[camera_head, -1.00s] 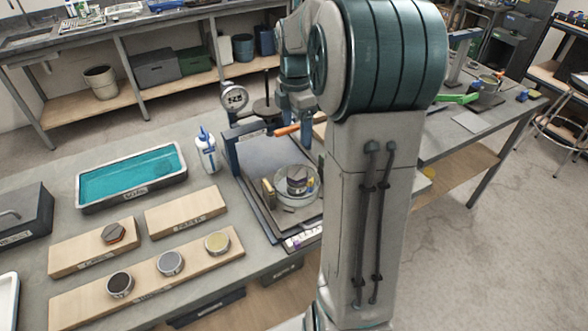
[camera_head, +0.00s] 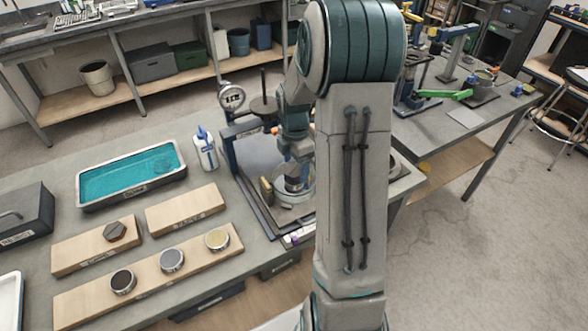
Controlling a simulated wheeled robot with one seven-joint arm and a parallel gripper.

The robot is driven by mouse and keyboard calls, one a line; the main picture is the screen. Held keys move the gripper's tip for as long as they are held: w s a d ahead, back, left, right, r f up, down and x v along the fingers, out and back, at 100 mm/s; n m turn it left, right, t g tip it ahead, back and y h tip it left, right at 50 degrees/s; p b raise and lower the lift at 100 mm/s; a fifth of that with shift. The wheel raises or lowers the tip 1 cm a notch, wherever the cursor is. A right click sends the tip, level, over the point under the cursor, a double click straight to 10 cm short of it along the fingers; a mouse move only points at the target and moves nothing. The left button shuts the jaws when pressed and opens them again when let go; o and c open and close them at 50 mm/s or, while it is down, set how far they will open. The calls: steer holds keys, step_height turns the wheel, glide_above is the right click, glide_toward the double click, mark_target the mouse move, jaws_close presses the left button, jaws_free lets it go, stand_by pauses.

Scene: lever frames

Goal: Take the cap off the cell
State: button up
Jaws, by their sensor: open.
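The cell (camera_head: 297,201) looks like a small round body in a clear, shallow round dish on the base of a blue-grey lever frame (camera_head: 248,190). Its cap cannot be told apart from the dark parts just above it. My gripper (camera_head: 297,172) is small in the picture, pointing down directly over the cell. It is open, and its fingers are close above or around the top of the cell; which of these I cannot tell. My arm hides the right side of the dish and of the frame.
A dial gauge (camera_head: 231,97) and a dark weight disc (camera_head: 264,108) stand behind the cell. Left are a white bottle (camera_head: 205,150), a teal-filled tray (camera_head: 84,196) and wooden boards (camera_head: 75,298) with several small round pieces. Bare bench lies between the tray and boards.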

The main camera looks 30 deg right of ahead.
steer(key=shift+f, duration=0.35)
steer(key=c, duration=1.3)
steer(key=shift+o, duration=0.2)
steer(key=shift+r, duration=0.1)
